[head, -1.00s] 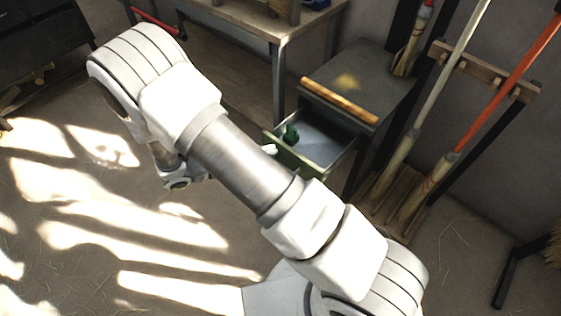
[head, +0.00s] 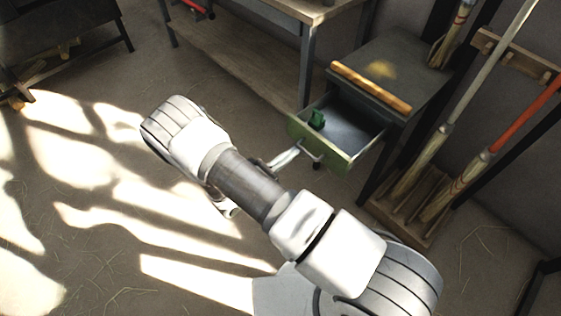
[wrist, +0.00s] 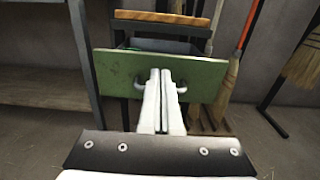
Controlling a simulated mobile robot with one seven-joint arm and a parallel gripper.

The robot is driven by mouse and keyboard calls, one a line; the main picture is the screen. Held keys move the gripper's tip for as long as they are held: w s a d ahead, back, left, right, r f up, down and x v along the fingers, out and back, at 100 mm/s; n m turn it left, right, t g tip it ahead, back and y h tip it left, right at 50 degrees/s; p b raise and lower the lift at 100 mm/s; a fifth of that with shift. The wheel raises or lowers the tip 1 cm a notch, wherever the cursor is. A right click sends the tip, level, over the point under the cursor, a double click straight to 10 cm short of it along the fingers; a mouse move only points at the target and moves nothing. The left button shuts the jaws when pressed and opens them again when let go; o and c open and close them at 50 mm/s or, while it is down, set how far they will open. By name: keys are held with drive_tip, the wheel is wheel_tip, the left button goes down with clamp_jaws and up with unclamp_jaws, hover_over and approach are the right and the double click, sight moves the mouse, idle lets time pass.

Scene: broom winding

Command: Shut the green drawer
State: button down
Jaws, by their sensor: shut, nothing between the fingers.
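The green drawer (head: 327,150) is pulled out of a dark cabinet (head: 392,75), with a small green object (head: 317,119) inside it. In the wrist view the drawer's green front (wrist: 205,80) faces me, with a curved metal handle. My gripper (wrist: 160,74) is shut and empty, its fingertips in front of the middle of the drawer front, between the ends of the handle. I cannot tell whether the fingertips touch the front. In the head view my gripper (head: 306,149) is at the drawer's front, partly hidden by my arm.
A wooden strip (head: 370,88) lies along the cabinet top's front edge. A workbench (head: 300,12) stands to the left. Brooms (head: 452,125) lean on a rack at the right. The sunlit floor at the left is clear.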

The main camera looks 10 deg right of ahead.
sight(315, 135)
drive_tip(key=b+x, duration=0.1)
drive_tip(key=x, duration=0.6)
drive_tip(key=shift+w+d, duration=0.15)
drive_tip(key=b+x, duration=0.2)
drive_tip(key=x, duration=1.6)
drive_tip(key=shift+w+d, duration=0.2)
drive_tip(key=shift+d, duration=0.15)
